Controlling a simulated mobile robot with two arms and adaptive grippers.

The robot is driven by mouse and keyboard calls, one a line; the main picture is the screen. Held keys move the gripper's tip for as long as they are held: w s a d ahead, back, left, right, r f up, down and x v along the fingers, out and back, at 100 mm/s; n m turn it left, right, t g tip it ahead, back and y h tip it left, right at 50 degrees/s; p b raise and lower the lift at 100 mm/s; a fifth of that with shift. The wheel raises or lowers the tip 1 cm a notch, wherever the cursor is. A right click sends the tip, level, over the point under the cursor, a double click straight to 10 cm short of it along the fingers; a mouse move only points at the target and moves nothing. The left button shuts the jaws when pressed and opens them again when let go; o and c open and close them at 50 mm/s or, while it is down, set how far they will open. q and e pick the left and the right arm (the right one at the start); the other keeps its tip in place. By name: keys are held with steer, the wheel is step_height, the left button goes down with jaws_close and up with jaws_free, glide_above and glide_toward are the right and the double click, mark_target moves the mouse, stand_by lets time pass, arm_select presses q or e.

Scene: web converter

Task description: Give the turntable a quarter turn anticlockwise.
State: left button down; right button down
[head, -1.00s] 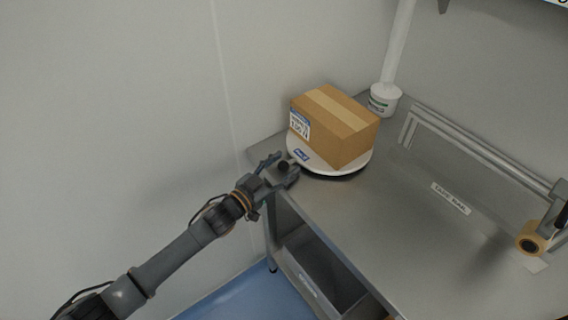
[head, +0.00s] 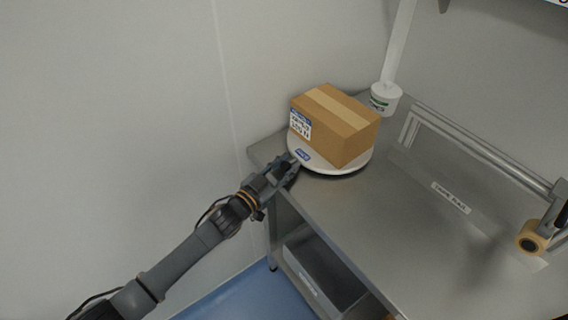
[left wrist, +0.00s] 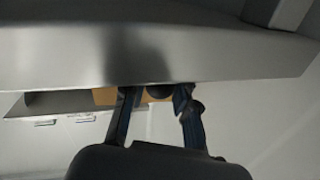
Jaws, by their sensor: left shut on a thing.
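The turntable (head: 322,167) is a round white disc with a blue label on its near left rim, at the back left corner of a steel bench. A taped cardboard box (head: 342,128) with a white and blue label sits on it. My left gripper (head: 288,164) is at the turntable's left edge, shut on the dark knob there; its fingers hide most of the knob in the head view. In the left wrist view, the round dark knob (left wrist: 160,91) shows between the fingertips. My right gripper is in neither view.
A white post (head: 386,95) stands behind the turntable. A metal rail (head: 480,150) and a tape roll (head: 529,240) are on the right. The steel bench top (head: 400,215) is mostly clear. A grey bin (head: 320,270) is below, and a wall is at the left.

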mark_target(303, 163)
arm_select(q)
steer(key=s+d+n+t+y, duration=0.2)
steer(key=shift+s+d+r, duration=0.1)
steer(key=shift+s+d, duration=0.1)
steer(key=shift+d, duration=0.15)
steer(key=shift+s+n+y, duration=0.1)
steer(key=shift+n+y, duration=0.2)
steer(key=shift+y, duration=0.4)
steer(key=c, duration=1)
jaws_free()
steer(key=shift+a, duration=0.15)
steer(key=v, duration=1.2)
steer(key=shift+f, duration=0.25)
